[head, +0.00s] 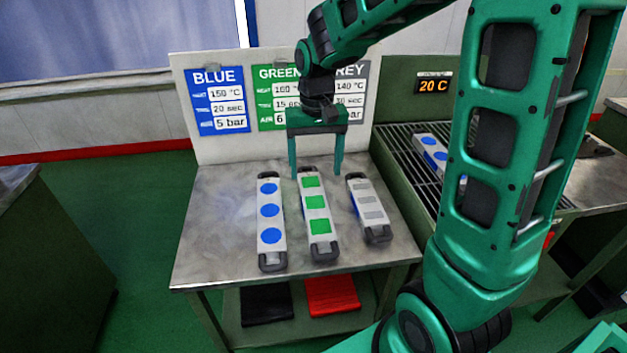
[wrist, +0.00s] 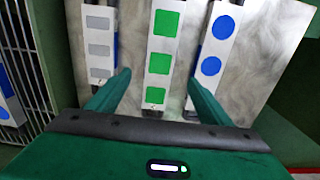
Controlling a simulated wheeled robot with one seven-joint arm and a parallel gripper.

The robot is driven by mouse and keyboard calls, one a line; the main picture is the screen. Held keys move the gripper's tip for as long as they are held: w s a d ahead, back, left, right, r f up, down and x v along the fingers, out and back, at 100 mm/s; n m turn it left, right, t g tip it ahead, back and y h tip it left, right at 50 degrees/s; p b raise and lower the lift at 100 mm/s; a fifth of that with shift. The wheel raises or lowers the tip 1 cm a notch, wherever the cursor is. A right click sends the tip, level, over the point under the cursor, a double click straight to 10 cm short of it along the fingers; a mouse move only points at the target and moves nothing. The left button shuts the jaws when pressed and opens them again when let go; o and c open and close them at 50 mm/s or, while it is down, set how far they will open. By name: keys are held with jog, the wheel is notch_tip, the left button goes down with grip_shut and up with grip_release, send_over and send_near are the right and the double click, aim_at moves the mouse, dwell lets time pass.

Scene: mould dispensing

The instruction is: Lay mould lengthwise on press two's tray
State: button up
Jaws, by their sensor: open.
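Three long mould bars with dark end caps lie side by side on a metal table (head: 215,245): a mould with blue circles (head: 270,222), a mould with green squares (head: 318,215) and a mould with grey rectangles (head: 369,205). My gripper (head: 316,174) is open and empty above the far end of the green-marked mould. In the wrist view the green-marked mould (wrist: 161,48) runs between the open fingers (wrist: 160,80); the grey-marked mould (wrist: 99,40) and blue-marked mould (wrist: 216,45) lie outside them. I cannot identify press two's tray.
Another blue-circle mould (head: 431,150) lies on a slatted rack (head: 405,150) to the right, beneath a "20 C" display (head: 433,86). A sign board (head: 220,140) stands behind the table. Black (head: 266,304) and red (head: 331,295) items sit on the lower shelf.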

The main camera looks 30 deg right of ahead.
jog(key=shift+s+d+r, duration=0.1)
jog(key=shift+r, duration=0.65)
